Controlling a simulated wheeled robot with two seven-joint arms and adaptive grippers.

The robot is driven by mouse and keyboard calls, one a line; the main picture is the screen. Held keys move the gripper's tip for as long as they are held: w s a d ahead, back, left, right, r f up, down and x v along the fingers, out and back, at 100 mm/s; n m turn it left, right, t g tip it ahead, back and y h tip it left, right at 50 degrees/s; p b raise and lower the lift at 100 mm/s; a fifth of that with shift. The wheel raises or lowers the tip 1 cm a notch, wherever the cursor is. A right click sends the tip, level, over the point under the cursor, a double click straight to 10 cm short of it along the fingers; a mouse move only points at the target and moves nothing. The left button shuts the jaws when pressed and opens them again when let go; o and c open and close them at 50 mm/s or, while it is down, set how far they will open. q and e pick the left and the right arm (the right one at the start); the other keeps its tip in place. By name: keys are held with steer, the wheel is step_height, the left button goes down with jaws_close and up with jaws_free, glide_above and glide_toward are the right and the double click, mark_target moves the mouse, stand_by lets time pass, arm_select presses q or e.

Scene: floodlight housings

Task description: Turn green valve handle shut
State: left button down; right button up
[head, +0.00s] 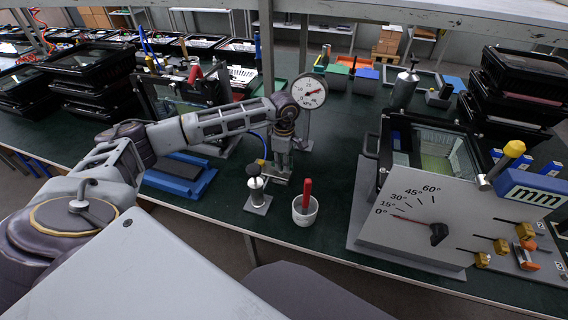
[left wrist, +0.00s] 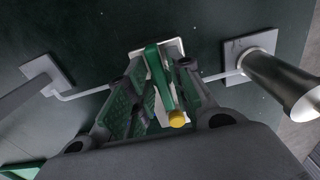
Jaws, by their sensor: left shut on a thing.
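The green valve handle (left wrist: 156,66) with its yellow tip (left wrist: 177,119) shows in the left wrist view, over a pale valve body with a thin pipe running out to both sides. My left gripper (left wrist: 152,98) is around the handle, one finger on each side, and is shut on it. In the head view my left gripper (head: 281,160) points down at the valve behind the front edge of the bench; its fingers mostly hide the handle there. A round pressure gauge (head: 309,91) with a red needle stands just behind the gripper. My right gripper is not in view.
A metal cylinder on a small plate (head: 257,189) and a white cup (head: 305,211) holding a red-handled tool stand in front. A blue tray (head: 181,176) lies left. A tilted angle-scale panel (head: 415,218) stands right. Stacked black housings (head: 513,92) stand back right.

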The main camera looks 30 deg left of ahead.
arm_select(q)
steer(key=shift+r, duration=0.1)
steer(key=c, duration=1.5)
jaws_free()
steer(key=shift+r, duration=0.1)
steer(key=shift+r, duration=5.85)
